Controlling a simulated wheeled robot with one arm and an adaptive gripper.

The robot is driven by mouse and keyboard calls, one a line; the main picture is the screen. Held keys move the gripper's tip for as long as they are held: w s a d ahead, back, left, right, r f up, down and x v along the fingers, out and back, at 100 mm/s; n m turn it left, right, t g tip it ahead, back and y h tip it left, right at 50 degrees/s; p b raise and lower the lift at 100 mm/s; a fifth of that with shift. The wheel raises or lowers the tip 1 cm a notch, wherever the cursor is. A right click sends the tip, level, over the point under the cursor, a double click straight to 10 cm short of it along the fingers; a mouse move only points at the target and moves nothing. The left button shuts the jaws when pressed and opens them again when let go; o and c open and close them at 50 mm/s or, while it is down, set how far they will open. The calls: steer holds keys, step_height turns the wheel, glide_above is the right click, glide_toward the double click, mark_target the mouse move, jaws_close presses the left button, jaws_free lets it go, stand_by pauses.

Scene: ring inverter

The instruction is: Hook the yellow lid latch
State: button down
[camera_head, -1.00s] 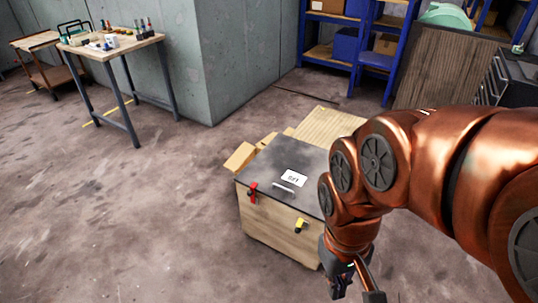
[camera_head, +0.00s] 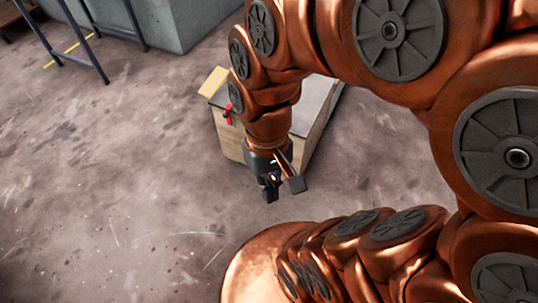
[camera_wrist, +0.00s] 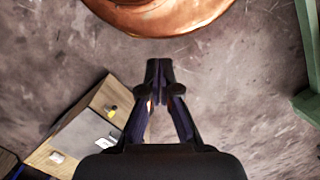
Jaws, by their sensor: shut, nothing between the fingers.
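The yellow latch (camera_wrist: 111,111) shows in the wrist view on the wooden front of the box, to the left of my fingers and apart from them. In the head view my arm hides it. The wooden box (camera_head: 228,141) has a dark grey lid (camera_wrist: 76,142), mostly hidden by my arm in the head view. A red latch (camera_head: 228,115) sits at the box's left front edge. My gripper (camera_head: 270,188) points down in front of the box. In the wrist view its fingertips (camera_wrist: 159,76) are together and empty, above bare floor.
Bare concrete floor (camera_head: 120,200) lies left and in front of the box. Table legs (camera_head: 88,40) and a grey wall block (camera_head: 180,20) stand at the back left. A green frame (camera_wrist: 308,103) shows at the right of the wrist view.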

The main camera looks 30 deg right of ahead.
steer(key=w+a+f+m+y+b, duration=0.3)
steer(key=w+f+m+y+b, duration=0.8)
steer(key=w+f+b, duration=0.65)
steer(key=w+d+f+m+t+y+b, duration=0.1)
steer(key=w+d+f+m+t+b, duration=0.4)
steer(key=d+f+m, duration=0.4)
steer(key=w+d+f+m+t+y+b, duration=0.2)
steer(key=w+d+f+m+t+b, duration=0.2)
steer(key=d+f+m+t+b, duration=0.55)
steer(key=s+d+f+m+t+h+b, duration=0.1)
steer(key=d+f+m+t+h+b, duration=0.2)
steer(key=d+f, duration=0.55)
steer(key=s+d+f+m+t+h+b, duration=0.1)
steer(key=s+d+f+m+h, duration=0.15)
steer(key=d+f+m, duration=0.6)
steer(key=w+a+n+b, duration=0.3)
steer(key=w+a+b, duration=0.2)
steer(key=w, duration=0.6)
steer(key=shift+r+b, duration=0.4)
steer(key=shift+b, duration=0.45)
